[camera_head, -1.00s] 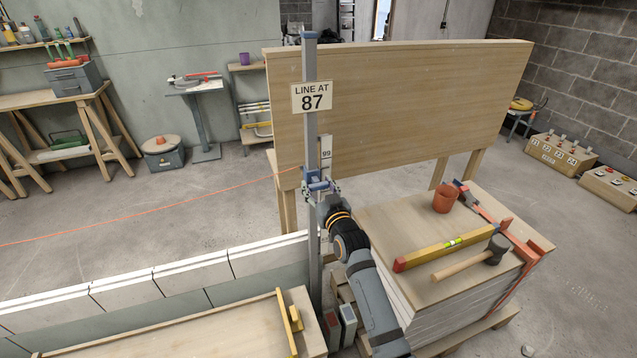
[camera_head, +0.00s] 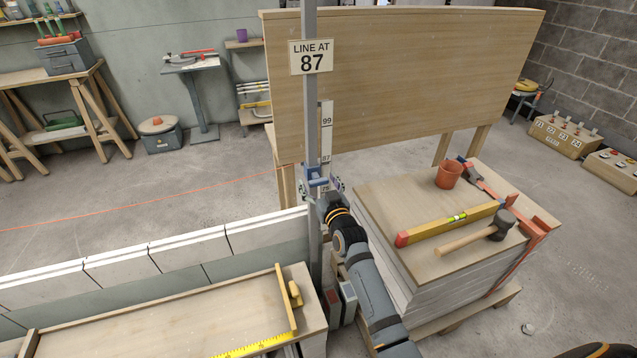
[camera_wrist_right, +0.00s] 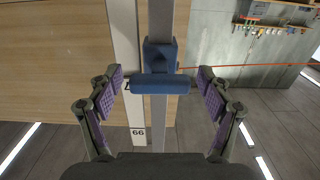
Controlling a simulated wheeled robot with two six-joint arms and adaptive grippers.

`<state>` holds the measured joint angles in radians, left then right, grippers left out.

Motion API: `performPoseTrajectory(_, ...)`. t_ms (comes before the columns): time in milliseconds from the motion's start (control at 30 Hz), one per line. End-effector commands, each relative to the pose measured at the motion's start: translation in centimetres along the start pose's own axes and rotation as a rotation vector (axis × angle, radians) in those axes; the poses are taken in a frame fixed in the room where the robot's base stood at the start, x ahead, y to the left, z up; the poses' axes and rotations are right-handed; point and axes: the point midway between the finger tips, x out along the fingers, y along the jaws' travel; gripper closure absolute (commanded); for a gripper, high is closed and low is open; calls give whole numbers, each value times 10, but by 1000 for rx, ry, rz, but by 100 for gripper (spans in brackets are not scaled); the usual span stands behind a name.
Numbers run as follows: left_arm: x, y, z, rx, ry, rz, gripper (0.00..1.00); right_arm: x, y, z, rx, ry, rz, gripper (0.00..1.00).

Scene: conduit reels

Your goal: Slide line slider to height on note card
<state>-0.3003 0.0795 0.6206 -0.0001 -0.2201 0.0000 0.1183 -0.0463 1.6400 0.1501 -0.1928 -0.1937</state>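The line slider (camera_head: 317,181) is a blue clamp on a grey upright post (camera_head: 311,110), with the orange line running left from it. The note card (camera_head: 311,57) high on the post reads "LINE AT 87". A white scale strip (camera_head: 326,138) beside the post shows 99, 87 and 75. The slider appears just below the 87 mark; its exact reading is unclear. My right gripper (camera_head: 327,195) is at the slider. In the right wrist view, its fingers (camera_wrist_right: 161,88) stand open either side of the blue slider block (camera_wrist_right: 160,80), with small gaps. My left gripper is not in view.
A board stack (camera_head: 400,195) right of the post holds a level (camera_head: 450,224), a mallet (camera_head: 475,238) and an orange cup (camera_head: 448,174). A block wall (camera_head: 180,250) and a wooden bench (camera_head: 170,320) lie front left. A large wooden panel (camera_head: 420,80) stands behind.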

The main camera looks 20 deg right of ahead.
Motion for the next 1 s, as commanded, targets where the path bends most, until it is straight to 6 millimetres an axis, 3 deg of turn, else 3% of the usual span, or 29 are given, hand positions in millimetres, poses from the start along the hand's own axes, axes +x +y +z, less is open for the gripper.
performPoseTrajectory(300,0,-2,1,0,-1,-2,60,-7,0,0,0,1,0,21)
performPoseTrajectory(700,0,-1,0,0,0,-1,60,-96,0,1,1,-1,0,21)
performPoseTrajectory(833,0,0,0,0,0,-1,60,-113,0,0,1,0,0,21)
performPoseTrajectory(1000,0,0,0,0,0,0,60,-120,0,0,0,1,0,21)
